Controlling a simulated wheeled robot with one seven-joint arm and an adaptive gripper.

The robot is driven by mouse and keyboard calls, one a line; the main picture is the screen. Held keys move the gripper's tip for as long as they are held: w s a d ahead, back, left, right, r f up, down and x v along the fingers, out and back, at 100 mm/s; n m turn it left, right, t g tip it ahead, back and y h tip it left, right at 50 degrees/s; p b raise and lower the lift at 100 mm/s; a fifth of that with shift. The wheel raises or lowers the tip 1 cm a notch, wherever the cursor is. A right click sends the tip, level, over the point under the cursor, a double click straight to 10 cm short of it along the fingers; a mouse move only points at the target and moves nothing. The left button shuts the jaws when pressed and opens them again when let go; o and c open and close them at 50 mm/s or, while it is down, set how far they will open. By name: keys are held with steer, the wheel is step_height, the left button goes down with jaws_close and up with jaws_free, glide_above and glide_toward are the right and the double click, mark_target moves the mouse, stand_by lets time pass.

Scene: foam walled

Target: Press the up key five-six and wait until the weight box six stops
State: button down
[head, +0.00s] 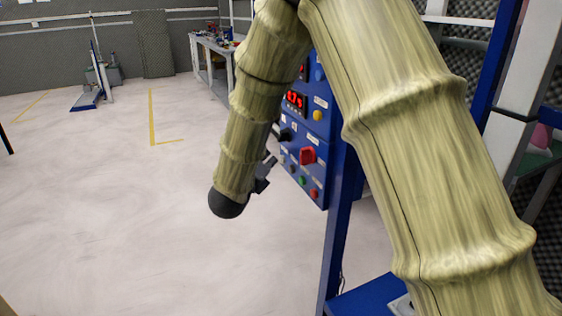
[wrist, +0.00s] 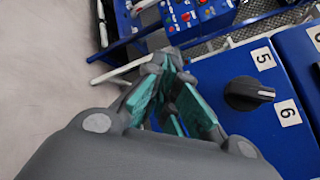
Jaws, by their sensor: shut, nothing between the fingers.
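A blue control panel (head: 316,130) stands right of centre in the head view, partly hidden behind my arm. In the wrist view a blue panel face (wrist: 222,75) carries a black knob (wrist: 249,94) between white labels 5 (wrist: 263,58) and 6 (wrist: 288,112). My gripper (head: 267,168) is close to the left side of the panel in the head view. In the wrist view my gripper (wrist: 168,62) is shut and empty, its teal-padded fingers left of the knob and apart from it. I cannot make out which control is the up key. The weight box six is not recognisable.
The panel also has a red knob (head: 307,155), a yellow button (head: 317,115) and a lit red display (head: 295,100). A blue post (head: 338,230) supports it. A workbench (head: 212,55) stands far back.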

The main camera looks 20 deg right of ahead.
steer(key=shift+a, duration=0.15)
steer(key=a, duration=0.5)
steer(key=shift+b, duration=0.35)
stand_by(0.3)
steer(key=shift+s, duration=0.15)
stand_by(0.6)
